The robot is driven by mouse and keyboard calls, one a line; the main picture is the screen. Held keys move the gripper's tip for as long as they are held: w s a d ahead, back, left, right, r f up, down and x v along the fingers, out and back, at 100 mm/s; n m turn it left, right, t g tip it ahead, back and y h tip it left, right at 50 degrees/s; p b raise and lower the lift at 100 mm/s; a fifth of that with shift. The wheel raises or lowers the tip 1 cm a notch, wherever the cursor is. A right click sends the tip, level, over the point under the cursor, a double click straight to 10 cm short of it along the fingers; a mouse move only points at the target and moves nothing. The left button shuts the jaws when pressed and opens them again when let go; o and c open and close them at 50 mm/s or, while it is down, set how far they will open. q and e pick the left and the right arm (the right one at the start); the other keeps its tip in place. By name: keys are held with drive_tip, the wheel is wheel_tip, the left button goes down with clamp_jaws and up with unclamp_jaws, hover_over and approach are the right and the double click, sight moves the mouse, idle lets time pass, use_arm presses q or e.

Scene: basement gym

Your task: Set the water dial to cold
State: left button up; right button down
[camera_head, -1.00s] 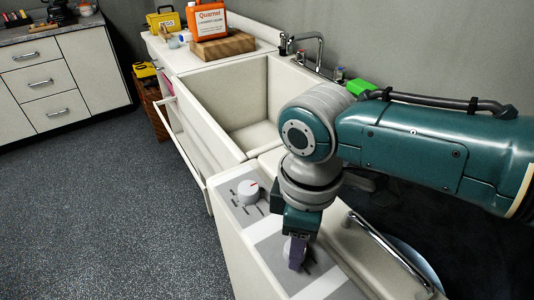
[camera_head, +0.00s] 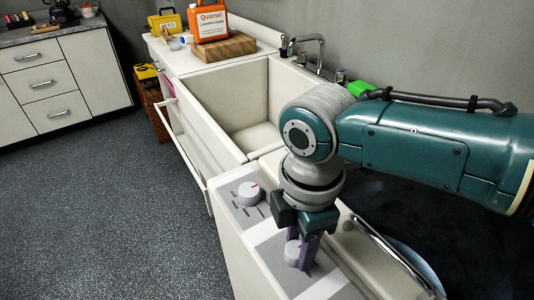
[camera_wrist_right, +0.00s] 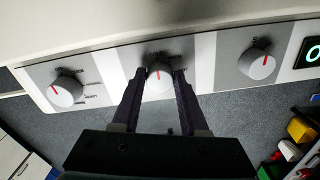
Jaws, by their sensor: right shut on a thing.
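A control panel (camera_head: 262,225) on top of a white machine carries round white dials with red marks. My right gripper (camera_head: 303,252) reaches down with its purple fingers on either side of one dial (camera_head: 291,253). In the right wrist view this is the middle dial (camera_wrist_right: 160,85), and my right gripper (camera_wrist_right: 161,74) is shut on it. Its red mark runs nearly straight up and down there. My left gripper is not in view.
A second dial (camera_head: 249,193) sits nearer the sink, and a third dial (camera_wrist_right: 257,63) is beside a green display (camera_wrist_right: 313,53). A chrome handle (camera_head: 390,252) is beside the panel. The sink (camera_head: 205,97) stands beyond. Floor at the left is open.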

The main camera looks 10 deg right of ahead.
sight(298, 248)
idle(0.4)
drive_tip(key=shift+c, duration=2.2)
unclamp_jaws()
wheel_tip(298, 248, up, 10)
drive_tip(key=p, duration=0.2)
